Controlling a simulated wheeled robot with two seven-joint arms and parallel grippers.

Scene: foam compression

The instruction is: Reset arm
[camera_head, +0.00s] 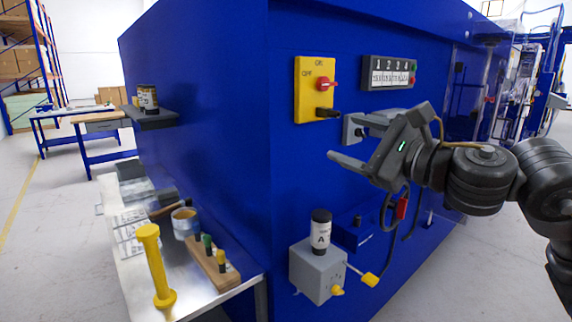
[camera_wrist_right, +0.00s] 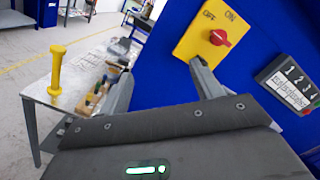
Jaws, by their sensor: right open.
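My right gripper (camera_head: 345,140) is open and empty. It hangs in front of the blue machine's front face, below the yellow switch panel. In the right wrist view its two fingers (camera_wrist_right: 160,88) stand wide apart with nothing between them. My right arm comes in from the right edge of the head view. My left gripper does not show in either view.
The yellow OFF/ON panel (camera_head: 315,88) has a red knob. A numbered panel (camera_head: 389,73) sits right of it. Below is a grey box (camera_head: 318,268) with a black bottle labelled A (camera_head: 320,230). A metal table (camera_head: 190,297) at left holds a yellow post (camera_head: 155,265) and a wooden rack (camera_head: 213,265).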

